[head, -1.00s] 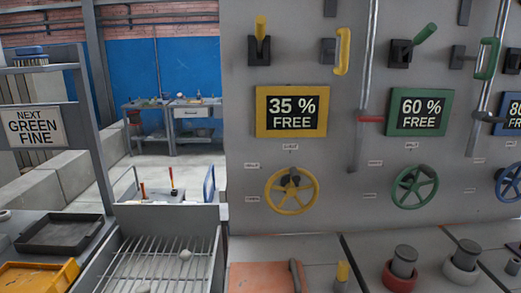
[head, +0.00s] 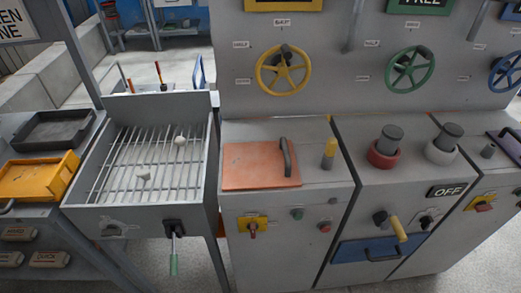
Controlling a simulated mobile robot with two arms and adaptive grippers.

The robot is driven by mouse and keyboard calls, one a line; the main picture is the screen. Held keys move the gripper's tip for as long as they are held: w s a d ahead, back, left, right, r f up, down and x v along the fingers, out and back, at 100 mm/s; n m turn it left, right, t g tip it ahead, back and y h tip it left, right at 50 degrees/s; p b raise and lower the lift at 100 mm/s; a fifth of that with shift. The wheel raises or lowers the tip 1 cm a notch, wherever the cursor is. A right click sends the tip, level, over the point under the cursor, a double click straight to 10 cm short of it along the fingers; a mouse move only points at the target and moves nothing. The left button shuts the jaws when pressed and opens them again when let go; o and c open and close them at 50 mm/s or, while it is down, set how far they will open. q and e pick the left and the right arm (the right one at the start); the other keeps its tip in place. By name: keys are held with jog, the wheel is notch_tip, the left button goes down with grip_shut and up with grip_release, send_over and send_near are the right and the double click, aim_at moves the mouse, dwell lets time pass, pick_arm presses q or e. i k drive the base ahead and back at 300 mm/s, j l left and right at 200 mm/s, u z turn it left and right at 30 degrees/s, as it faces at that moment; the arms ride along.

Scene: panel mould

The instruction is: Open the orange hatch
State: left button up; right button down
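The orange hatch (head: 255,165) is a flat orange-red lid on top of the grey cabinet, left of centre of the console. It lies flat and looks closed. A dark curved handle (head: 287,157) stands along its right edge. Neither of my grippers shows in the head view, so nothing is seen touching the hatch or its handle.
A grate tray (head: 118,201) with white lumps stands left of the hatch. A short yellow-topped lever (head: 329,153) rises just right of it. A yellow wheel (head: 284,70) is on the panel behind. Red (head: 381,155) and white (head: 440,152) collared knobs stand further right.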

aim_at(269, 164)
jog(key=k+l+z, duration=0.1)
jog(key=l, duration=0.35)
jog(key=k+l+z, duration=0.1)
jog(key=l, duration=0.35)
jog(key=k+l+z, duration=0.1)
jog(key=l, duration=0.35)
jog(key=k+l+z, duration=0.1)
jog(key=l, duration=0.35)
